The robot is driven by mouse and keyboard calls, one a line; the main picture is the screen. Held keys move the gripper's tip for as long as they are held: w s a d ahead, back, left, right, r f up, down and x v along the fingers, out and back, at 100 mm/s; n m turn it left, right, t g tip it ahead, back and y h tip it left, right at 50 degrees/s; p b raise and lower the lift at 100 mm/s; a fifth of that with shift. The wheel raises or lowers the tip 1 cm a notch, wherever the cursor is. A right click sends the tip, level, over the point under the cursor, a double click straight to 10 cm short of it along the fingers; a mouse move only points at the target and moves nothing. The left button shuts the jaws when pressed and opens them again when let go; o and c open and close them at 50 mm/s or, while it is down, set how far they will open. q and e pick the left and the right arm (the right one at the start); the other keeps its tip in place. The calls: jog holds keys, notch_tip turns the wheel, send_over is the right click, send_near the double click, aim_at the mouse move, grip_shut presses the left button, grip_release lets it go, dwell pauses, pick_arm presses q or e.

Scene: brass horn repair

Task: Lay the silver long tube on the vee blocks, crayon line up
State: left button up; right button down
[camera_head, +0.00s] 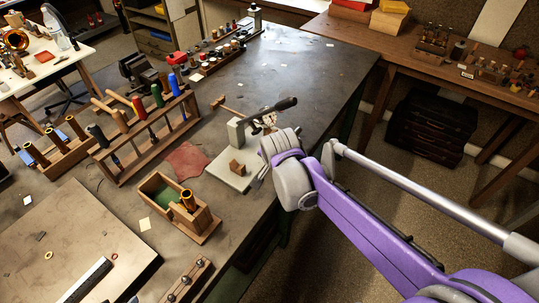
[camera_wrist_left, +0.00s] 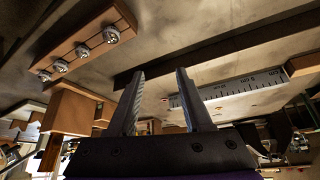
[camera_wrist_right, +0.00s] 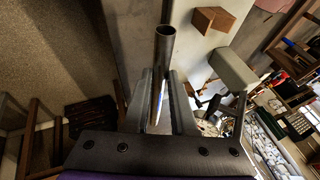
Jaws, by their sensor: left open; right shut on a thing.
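My right gripper (camera_wrist_right: 158,90) is shut on a silver tube (camera_wrist_right: 164,50). The tube's open end points away from the gripper, over a pale plate (camera_wrist_right: 136,35). A thin pale and bluish streak runs along the tube between the fingers; I cannot tell if it is the crayon line. A brown block (camera_wrist_right: 213,19) sits on the plate, apart from the tube; it also shows in the head view (camera_head: 237,168). I cannot tell if it is a vee block. My left gripper (camera_wrist_left: 155,95) is open and empty, near a wooden bar with several metal knobs (camera_wrist_left: 85,45) and a ruler (camera_wrist_left: 240,86).
A grey post with a dark-handled clamp (camera_head: 238,134) stands on the plate. A wooden tray with green lining (camera_head: 160,192) and a red cloth (camera_head: 187,160) lie to its left. A rack of coloured handles (camera_head: 140,135) stands behind. The bench's far right part (camera_head: 320,65) is clear.

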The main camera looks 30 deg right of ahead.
pick_arm(q)
jog(key=shift+s+a, duration=0.1)
jog(key=shift+s, duration=0.1)
pick_arm(e)
jog(key=shift+s+a+r, duration=0.1)
jog(key=shift+s, duration=0.15)
jog(key=shift+w, duration=0.1)
jog(key=shift+w+a, duration=0.2)
jog(key=shift+w, duration=0.4)
pick_arm(q)
jog(key=shift+f, duration=0.25)
pick_arm(e)
jog(key=shift+w+a, duration=0.55)
jog(key=shift+w, duration=0.8)
jog(key=shift+w+a, duration=0.6)
jog(key=shift+w, duration=0.75)
jog(key=shift+w+a, duration=0.55)
jog(key=shift+w, duration=0.8)
pick_arm(q)
jog(key=shift+s+f, duration=0.1)
pick_arm(e)
jog(key=shift+f, duration=0.2)
